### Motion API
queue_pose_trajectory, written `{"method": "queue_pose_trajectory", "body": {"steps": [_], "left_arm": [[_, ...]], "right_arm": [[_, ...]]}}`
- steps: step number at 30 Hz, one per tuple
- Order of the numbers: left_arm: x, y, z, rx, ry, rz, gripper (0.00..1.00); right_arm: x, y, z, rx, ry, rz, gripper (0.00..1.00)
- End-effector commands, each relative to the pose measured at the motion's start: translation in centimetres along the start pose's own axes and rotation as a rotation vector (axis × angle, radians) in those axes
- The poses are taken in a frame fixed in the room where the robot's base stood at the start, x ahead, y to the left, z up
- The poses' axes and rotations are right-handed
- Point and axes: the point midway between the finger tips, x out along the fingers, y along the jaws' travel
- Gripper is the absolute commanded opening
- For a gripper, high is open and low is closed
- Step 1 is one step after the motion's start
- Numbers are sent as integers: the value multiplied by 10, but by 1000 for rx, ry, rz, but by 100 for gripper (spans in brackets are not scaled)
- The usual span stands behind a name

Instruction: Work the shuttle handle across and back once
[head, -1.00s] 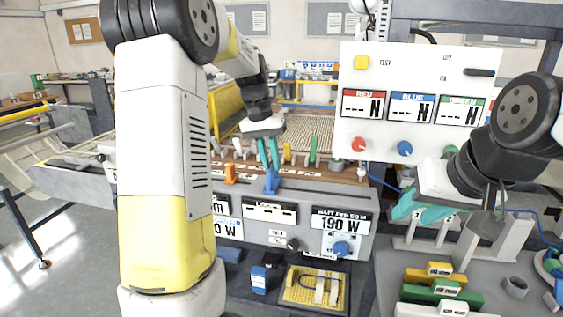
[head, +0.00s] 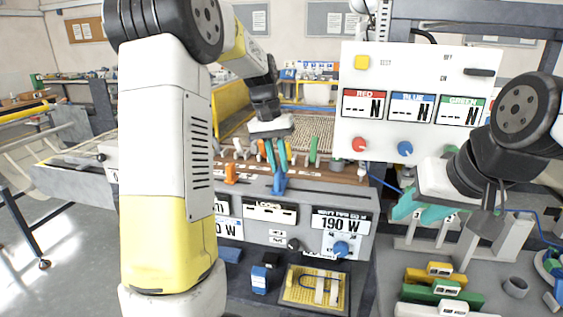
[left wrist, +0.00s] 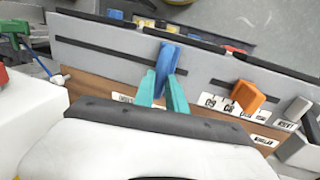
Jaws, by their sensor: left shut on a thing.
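The blue shuttle handle (head: 280,181) stands up from the slot in the grey front panel of the loom-like machine, right of an orange handle (head: 231,173). My left gripper (head: 275,157) is shut on the blue handle from above.
The grey slotted panel (head: 365,213) continues right of the blue handle. Several coloured levers (head: 313,148) stand behind the slot. The white display panel (head: 415,100) rises at the right. Yellow, green and white blocks (head: 437,288) lie at the lower right.

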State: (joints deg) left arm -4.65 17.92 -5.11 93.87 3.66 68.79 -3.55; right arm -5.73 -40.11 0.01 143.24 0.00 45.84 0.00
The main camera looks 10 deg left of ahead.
Motion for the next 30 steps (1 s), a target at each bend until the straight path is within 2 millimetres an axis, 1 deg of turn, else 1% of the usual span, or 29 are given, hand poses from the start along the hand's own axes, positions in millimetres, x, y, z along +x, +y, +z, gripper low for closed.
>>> {"method": "queue_pose_trajectory", "body": {"steps": [1,6,9,12,15,17,25,26,27,29,30], "left_arm": [[2,20,-1,11,3,6,0],[12,71,0,12,2,7,0],[17,96,-1,11,4,7,0],[21,115,-1,9,4,7,0],[22,124,-1,6,5,7,0],[23,126,-1,5,5,6,0],[23,126,-1,4,5,6,0],[23,126,-1,4,5,6,20],[23,126,-1,4,5,6,28],[23,126,0,4,4,6,38],[23,126,0,4,4,6,38]], "right_arm": [[0,0,0,0,0,0,38],[0,0,0,0,0,0,38],[0,0,0,0,0,0,38],[0,0,0,0,0,0,38],[0,0,0,0,0,0,38],[0,0,0,0,0,0,38],[0,0,0,0,0,0,38],[0,0,0,0,0,0,38],[0,0,0,0,0,0,38],[0,0,0,0,0,0,38],[0,0,0,0,0,0,38]]}}
